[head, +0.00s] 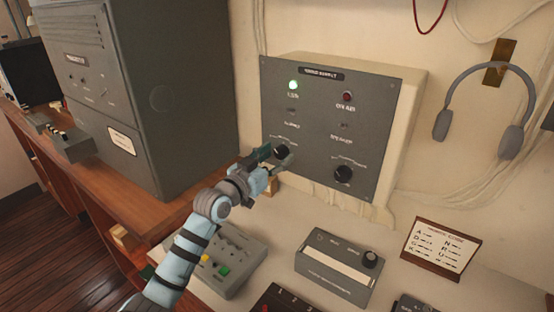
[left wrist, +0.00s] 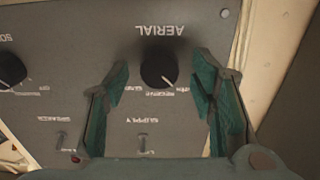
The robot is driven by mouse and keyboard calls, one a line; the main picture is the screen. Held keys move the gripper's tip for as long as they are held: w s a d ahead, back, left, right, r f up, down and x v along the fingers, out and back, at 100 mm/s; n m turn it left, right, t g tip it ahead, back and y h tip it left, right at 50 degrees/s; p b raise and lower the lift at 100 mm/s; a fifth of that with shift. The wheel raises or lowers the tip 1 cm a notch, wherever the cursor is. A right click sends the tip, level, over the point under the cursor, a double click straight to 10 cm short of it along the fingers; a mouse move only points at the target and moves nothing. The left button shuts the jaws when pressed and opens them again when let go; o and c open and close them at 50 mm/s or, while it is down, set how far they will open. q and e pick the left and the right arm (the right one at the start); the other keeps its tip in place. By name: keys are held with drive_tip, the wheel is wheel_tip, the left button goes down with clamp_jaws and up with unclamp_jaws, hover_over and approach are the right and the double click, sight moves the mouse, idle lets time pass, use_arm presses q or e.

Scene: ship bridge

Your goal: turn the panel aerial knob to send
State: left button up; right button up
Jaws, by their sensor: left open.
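The grey panel (head: 318,120) is fixed to the wall and carries two black knobs. The aerial knob (head: 281,151) is the left one in the head view. In the left wrist view, upside down, the aerial knob (left wrist: 158,70) sits under the word AERIAL. Its white pointer mark is at the lower right of the knob there; the small position labels are hard to read. My left gripper (head: 272,160) is open, its green-padded fingers (left wrist: 161,90) on either side of the knob. I cannot tell whether they touch it. My right gripper is not in view.
A second knob (head: 343,174) is at the panel's lower right. Small toggle switches sit between. A large grey cabinet (head: 150,100) stands left. Below are a button box (head: 232,262) and a grey unit (head: 338,268).

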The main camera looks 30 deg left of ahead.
use_arm(q)
drive_tip(key=shift+w+r, duration=0.1)
drive_tip(key=shift+w, duration=0.15)
drive_tip(key=shift+s+r, duration=0.15)
drive_tip(key=c, duration=1.1)
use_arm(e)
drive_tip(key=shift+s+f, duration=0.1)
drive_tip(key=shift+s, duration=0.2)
